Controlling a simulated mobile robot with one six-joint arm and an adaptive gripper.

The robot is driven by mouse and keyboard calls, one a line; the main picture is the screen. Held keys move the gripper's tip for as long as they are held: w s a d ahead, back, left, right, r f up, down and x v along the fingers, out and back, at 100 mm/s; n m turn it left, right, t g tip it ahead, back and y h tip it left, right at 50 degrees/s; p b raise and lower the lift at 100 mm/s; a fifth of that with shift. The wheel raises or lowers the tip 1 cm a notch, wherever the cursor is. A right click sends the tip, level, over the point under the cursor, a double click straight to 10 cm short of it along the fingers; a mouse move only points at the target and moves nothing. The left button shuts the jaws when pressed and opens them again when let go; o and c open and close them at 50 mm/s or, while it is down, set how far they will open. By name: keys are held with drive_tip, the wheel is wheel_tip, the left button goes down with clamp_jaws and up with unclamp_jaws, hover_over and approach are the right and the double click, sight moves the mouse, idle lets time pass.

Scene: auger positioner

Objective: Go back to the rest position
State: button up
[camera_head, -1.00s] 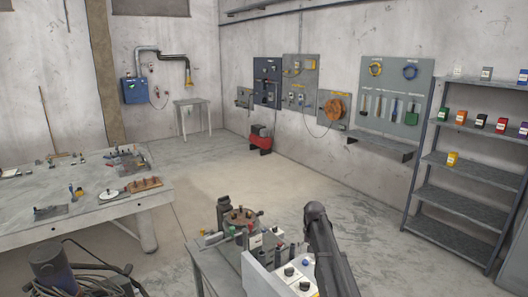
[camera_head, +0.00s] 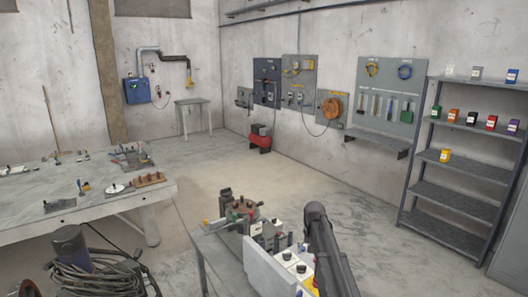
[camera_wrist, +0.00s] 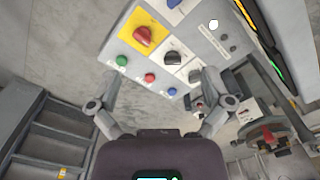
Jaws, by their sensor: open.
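My gripper (camera_wrist: 162,82) is open in the wrist view, its two fingers spread wide with nothing between them. Beyond the fingers is a control panel (camera_wrist: 188,32) with a red knob (camera_wrist: 144,36) on a yellow plate, dark knobs and green, red and blue buttons. The gripper appears apart from the panel, though the exact gap is hard to tell. In the head view my arm (camera_head: 328,250) reaches down beside the panel box (camera_head: 268,273), and my gripper is hidden there.
A large worktable (camera_head: 95,203) with small parts stands left. A coiled cable (camera_head: 98,277) lies at front left. A shelf rack (camera_head: 457,196) stands right. The middle floor (camera_head: 225,172) is clear.

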drive_tip(key=s+n, duration=0.2)
drive_tip(key=s, duration=2.7)
wheel_tip(320, 180, down, 22)
drive_tip(key=b, duration=2.2)
drive_tip(key=shift+w+a, duration=0.15)
drive_tip(key=shift+a, duration=0.15)
